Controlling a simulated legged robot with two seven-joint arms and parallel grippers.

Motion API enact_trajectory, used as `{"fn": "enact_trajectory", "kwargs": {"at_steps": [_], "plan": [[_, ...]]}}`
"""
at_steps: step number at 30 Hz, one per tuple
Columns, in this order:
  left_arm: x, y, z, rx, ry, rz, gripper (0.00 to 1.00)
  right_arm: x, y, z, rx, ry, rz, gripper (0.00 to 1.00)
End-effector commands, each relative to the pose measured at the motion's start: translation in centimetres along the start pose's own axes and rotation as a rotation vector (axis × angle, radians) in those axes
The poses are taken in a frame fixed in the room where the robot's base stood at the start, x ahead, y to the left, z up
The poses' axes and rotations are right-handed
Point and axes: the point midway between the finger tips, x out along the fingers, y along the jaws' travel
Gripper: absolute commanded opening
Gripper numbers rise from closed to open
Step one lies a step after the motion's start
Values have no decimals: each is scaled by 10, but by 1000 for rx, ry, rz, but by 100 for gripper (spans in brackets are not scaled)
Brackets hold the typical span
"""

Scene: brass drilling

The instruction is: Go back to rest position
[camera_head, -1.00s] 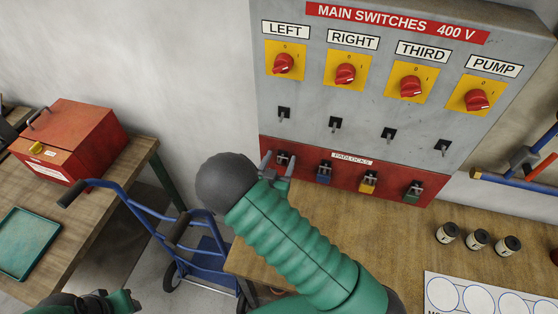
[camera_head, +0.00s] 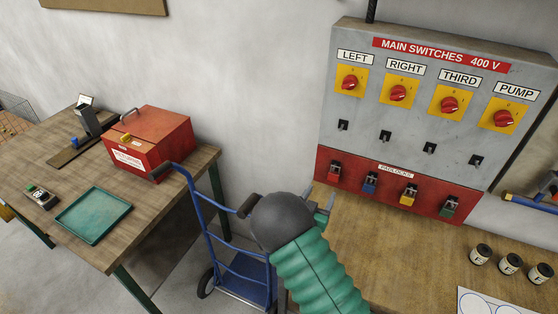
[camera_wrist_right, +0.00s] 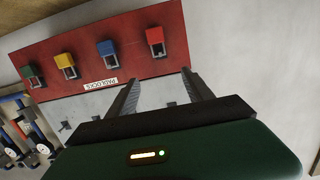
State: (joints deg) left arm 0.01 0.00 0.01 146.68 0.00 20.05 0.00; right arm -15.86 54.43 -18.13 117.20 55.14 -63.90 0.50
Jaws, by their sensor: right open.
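My right arm, a green ribbed sleeve with a dark round joint, reaches up in the middle of the head view. My right gripper (camera_head: 323,206) is mostly behind that joint; its fingertips show at the joint's right, left of the padlock strip. In the right wrist view its two dark fingers (camera_wrist_right: 158,100) are apart with nothing between them. The red padlock strip (camera_head: 345,157) of the switch panel (camera_head: 350,118) carries a red (camera_head: 334,171), a blue (camera_head: 370,181), a yellow (camera_head: 408,194) and a green padlock (camera_head: 449,206). My left gripper is out of view.
A blue hand truck (camera_head: 207,217) stands between the left bench (camera_head: 60,160) and the right bench (camera_head: 390,245). The left bench holds a red box (camera_head: 165,143) and a green tray (camera_head: 93,216). Several small jars (camera_head: 481,254) stand on the right bench. Bare wall fills the middle back.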

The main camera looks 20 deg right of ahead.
Motion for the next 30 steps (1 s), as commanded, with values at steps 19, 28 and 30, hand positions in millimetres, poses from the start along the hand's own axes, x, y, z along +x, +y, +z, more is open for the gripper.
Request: {"fn": "enact_trajectory", "kwargs": {"at_steps": [19, 28, 30], "plan": [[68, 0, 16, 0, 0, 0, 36, -265, 33, 104, -548, -1079, -664, 60], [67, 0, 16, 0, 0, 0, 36, -275, 50, 104, -615, -1115, -667, 60], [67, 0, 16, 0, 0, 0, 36, -276, 49, 104, -615, -1114, -666, 60]]}}
